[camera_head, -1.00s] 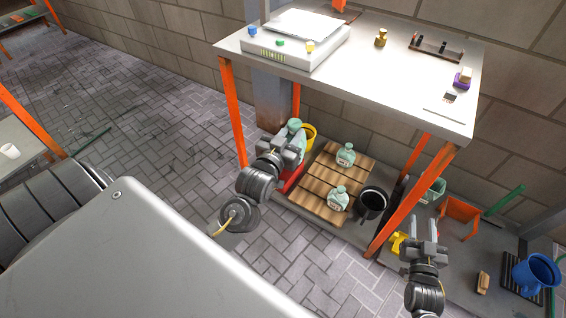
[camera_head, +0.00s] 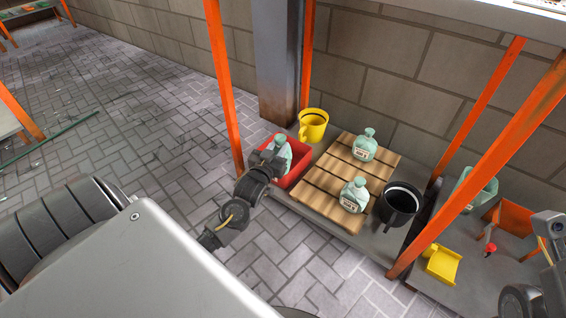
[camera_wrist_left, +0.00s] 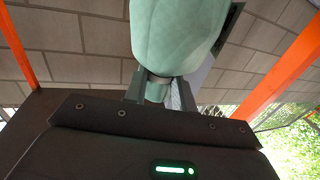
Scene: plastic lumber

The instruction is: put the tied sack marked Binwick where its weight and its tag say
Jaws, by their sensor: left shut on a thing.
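My left gripper (camera_head: 274,165) is shut on the tied neck of a pale green sack (camera_head: 282,152). In the left wrist view the same sack (camera_wrist_left: 175,35) fills the top middle, its neck between the fingers. In the head view the sack shows at the red crate (camera_head: 299,168), within or just above its rim; I cannot tell whether it touches the bottom. Two similar tagged sacks stand on the slatted pallet, one at the back (camera_head: 365,146) and one in front (camera_head: 354,195). The tag names are too small to read. My right gripper (camera_head: 549,225) is partly in view at the right edge.
The wooden pallet (camera_head: 325,199) lies right of the red crate. A yellow bucket (camera_head: 313,126) stands behind the crate, a black bucket (camera_head: 398,205) right of the pallet. An orange post (camera_head: 224,90) rises close to my left arm. A yellow scoop (camera_head: 441,263) lies at right.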

